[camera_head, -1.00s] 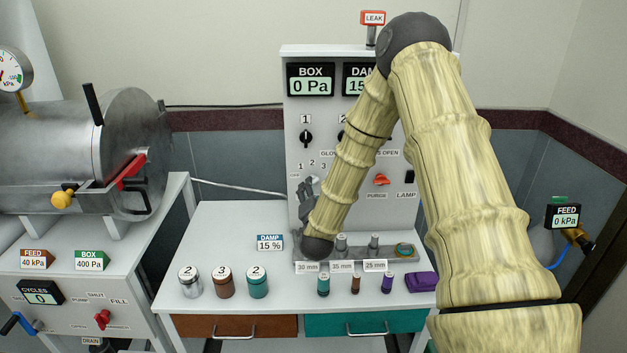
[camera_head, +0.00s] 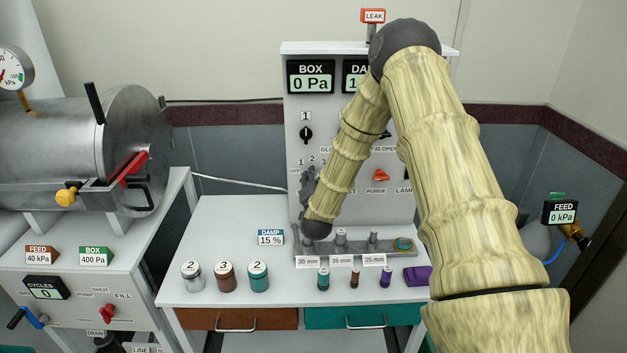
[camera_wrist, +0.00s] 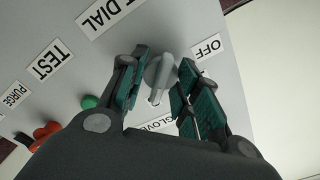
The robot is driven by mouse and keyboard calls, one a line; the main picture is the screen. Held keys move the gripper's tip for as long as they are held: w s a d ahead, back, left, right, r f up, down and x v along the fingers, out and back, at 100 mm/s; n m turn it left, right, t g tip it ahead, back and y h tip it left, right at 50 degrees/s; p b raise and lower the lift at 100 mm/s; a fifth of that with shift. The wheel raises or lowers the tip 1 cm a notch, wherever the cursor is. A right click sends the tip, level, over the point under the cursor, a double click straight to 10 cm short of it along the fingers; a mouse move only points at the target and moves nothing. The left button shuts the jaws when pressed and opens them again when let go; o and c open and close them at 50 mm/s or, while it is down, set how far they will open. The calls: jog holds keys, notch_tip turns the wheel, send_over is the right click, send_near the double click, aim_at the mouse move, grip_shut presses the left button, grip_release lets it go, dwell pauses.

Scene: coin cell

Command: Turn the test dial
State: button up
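The test dial (camera_wrist: 160,74) is a grey knob with a raised bar, on the light grey panel (camera_wrist: 225,85). In the wrist view the dial stands between the two teal-padded fingers of my gripper (camera_wrist: 163,60). The fingers are apart, one on each side of the bar; a narrow gap shows on the right, and contact on the left is unclear. Labels OFF (camera_wrist: 206,48) and one ending in "T DIAL" (camera_wrist: 108,14) are near it. In the head view my gripper (camera_head: 308,186) is at the panel's lower left and hides the dial.
A green button (camera_wrist: 89,102) and a red-orange knob (camera_wrist: 46,131) are near the gripper. Below in the head view is a grey rack (camera_head: 385,247) with metal posts. Several small jars and vials stand on the white bench (camera_head: 205,225). A metal chamber (camera_head: 60,150) is at left.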

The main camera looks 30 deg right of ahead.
jog(key=shift+c, duration=1)
jog(key=shift+n+b, duration=0.3)
jog(key=shift+b, duration=0.05)
jog(key=shift+n, duration=0.5)
jog(key=o, duration=1)
